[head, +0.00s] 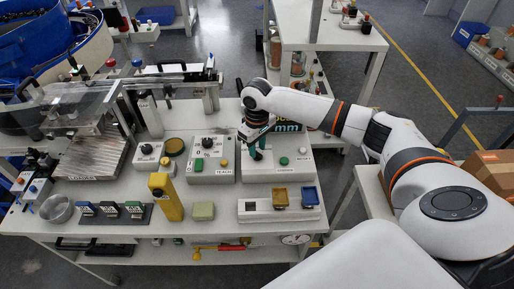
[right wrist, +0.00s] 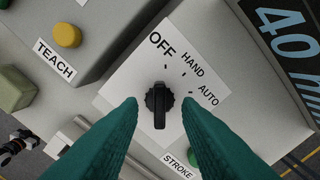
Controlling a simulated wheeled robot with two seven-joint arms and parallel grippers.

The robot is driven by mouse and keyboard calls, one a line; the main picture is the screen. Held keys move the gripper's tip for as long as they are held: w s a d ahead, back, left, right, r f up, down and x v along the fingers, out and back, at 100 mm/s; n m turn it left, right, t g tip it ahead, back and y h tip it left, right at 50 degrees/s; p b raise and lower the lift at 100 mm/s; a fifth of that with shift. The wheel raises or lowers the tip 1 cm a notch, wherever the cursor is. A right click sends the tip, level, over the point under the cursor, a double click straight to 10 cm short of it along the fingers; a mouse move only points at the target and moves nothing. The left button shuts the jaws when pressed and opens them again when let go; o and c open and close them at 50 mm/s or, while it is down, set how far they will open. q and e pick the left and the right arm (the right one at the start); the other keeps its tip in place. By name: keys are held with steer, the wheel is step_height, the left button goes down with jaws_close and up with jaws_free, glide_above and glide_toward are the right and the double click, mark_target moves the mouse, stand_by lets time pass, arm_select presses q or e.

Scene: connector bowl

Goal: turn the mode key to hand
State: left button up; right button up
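The mode key (right wrist: 159,100) is a black knob on a white plate marked OFF, HAND and AUTO. In the right wrist view its bar stands nearly upright, with its upper end toward the OFF mark rather than HAND. My right gripper (right wrist: 158,108) is open, its teal fingers on either side of the key with a visible gap to each. In the head view my right gripper (head: 257,152) is over the left part of the grey mode box (head: 285,174), and it hides the key. My left gripper is not in view.
A green STROKE button (right wrist: 207,149) is close to the right finger. The TEACH box (head: 210,165) with its yellow button (right wrist: 67,35) stands to the left. A display marked 40 (right wrist: 288,35) is behind.

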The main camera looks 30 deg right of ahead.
steer(key=shift+f, duration=0.7)
jaws_close()
steer(key=shift+r+m+p, duration=0.2)
steer(key=shift+m+p, duration=0.1)
steer(key=shift+p, duration=0.6)
steer(key=m+p, duration=0.6)
steer(key=p, duration=0.2)
steer(key=shift+p, duration=0.4)
arm_select(q)
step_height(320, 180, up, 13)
steer(key=p, duration=0.2)
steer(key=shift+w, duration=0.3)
arm_select(e)
steer(key=shift+f+m, duration=0.15)
steer(key=shift+m, duration=0.95)
jaws_free()
